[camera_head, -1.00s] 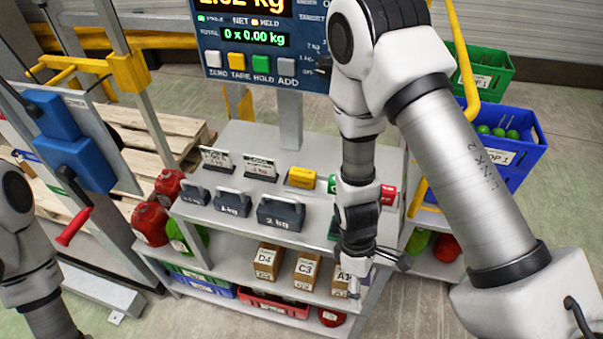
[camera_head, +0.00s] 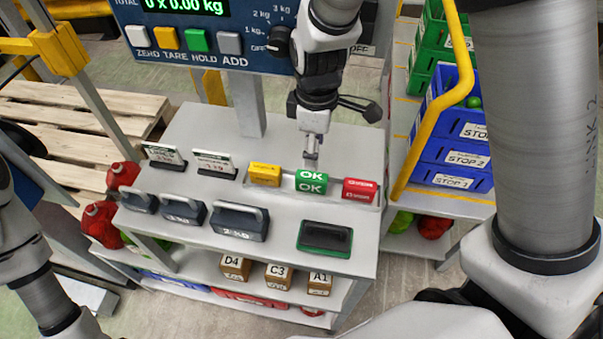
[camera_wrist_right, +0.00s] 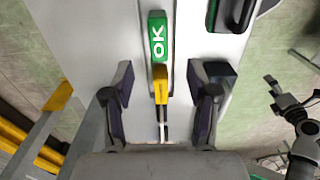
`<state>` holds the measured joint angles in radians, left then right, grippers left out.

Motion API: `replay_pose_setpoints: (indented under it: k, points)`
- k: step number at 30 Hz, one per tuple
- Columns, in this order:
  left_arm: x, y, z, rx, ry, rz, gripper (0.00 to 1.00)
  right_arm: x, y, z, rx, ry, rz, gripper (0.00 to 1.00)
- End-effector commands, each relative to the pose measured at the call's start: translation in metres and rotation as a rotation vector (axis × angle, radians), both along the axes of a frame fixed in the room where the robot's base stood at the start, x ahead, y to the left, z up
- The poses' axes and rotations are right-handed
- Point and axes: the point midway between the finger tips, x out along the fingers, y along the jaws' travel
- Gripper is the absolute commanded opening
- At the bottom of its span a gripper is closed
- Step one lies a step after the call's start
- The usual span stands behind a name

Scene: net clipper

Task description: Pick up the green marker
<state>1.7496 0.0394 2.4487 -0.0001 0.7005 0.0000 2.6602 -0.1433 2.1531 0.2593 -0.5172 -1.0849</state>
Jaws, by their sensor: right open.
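The green marker (camera_head: 311,181) is a small block lettered OK. It sits in a shallow tray (camera_head: 284,188) on the top shelf, between a yellow marker (camera_head: 265,175) and a red marker (camera_head: 359,190). My right gripper (camera_head: 311,158) points down above and just behind the green marker, apparently not touching it. In the right wrist view the green marker (camera_wrist_right: 158,37) lies ahead of the open, empty fingers (camera_wrist_right: 161,97), and the yellow marker (camera_wrist_right: 161,84) shows between them.
Grey weights (camera_head: 240,222) and small sign cards (camera_head: 213,164) stand left of the tray. A black-and-green pad (camera_head: 325,238) lies in front. The scale display panel (camera_head: 200,38) rises behind. A yellow rail (camera_head: 432,110) and blue crates (camera_head: 450,140) are at the right.

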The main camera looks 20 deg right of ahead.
Motion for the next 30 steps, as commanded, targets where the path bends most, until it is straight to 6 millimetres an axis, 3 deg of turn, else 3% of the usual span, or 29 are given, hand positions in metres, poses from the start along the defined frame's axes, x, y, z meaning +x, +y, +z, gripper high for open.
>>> replay_pose_setpoints:
  k: [1,4,14,19,26,27,30]
  points:
    - [-0.001,0.000,-0.013,0.000,0.002,0.000,0.93,0.000,0.000,-0.013,-0.001,-0.001,0.000,0.58]
    - [-0.001,0.000,-0.019,0.000,0.002,0.001,0.93,0.000,0.000,-0.020,0.000,0.000,0.000,0.58]
    - [-0.001,0.000,-0.009,0.000,0.001,0.001,0.93,0.000,-0.002,-0.058,0.001,0.004,-0.002,0.58]
    - [-0.001,0.000,-0.006,0.000,0.001,0.001,0.93,0.000,-0.003,-0.089,0.000,0.003,-0.001,0.58]
    - [-0.001,0.000,-0.006,0.000,0.001,0.001,0.93,0.001,-0.003,-0.096,-0.001,-0.001,-0.001,0.58]
    - [-0.001,0.000,-0.006,0.000,0.001,0.001,0.93,0.001,-0.003,-0.096,-0.001,-0.001,-0.001,0.55]
    - [-0.001,0.000,-0.006,0.000,0.001,0.001,0.93,0.001,-0.003,-0.096,-0.001,0.000,-0.001,0.19]
